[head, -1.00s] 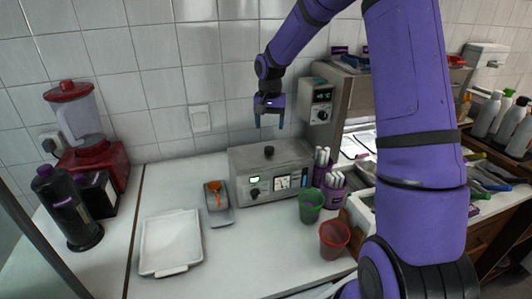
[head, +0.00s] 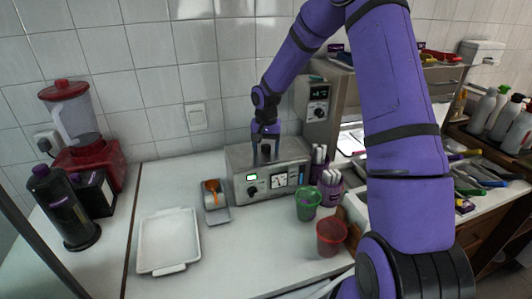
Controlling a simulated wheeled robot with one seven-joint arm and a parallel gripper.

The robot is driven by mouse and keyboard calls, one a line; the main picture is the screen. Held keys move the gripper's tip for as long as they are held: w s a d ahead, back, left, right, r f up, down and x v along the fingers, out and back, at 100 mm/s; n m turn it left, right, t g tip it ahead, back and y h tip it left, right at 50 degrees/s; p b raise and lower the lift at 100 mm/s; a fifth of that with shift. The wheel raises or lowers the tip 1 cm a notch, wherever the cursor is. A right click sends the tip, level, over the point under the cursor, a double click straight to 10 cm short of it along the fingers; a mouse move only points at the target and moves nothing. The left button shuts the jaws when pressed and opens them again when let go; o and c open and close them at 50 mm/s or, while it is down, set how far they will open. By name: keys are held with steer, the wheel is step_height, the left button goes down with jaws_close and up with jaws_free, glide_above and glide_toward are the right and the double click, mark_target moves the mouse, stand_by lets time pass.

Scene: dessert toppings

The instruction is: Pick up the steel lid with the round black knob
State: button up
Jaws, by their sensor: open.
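The steel lid (head: 285,155) lies on top of the boxy steel warmer (head: 236,180), which has a dial and gauge on its front. Its round black knob (head: 266,149) shows between the fingers of my gripper (head: 265,155). My gripper points down from above and is open, with its fingertips on either side of the knob and close to the lid. I cannot tell whether the fingers touch the knob.
A white tray (head: 168,243) lies front left. A green cup (head: 307,203), a red cup (head: 331,236) and purple holders (head: 329,190) stand to the right. A red blender (head: 82,140) stands far left.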

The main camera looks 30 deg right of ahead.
steer(key=c, duration=1.2)
steer(key=shift+r, duration=0.1)
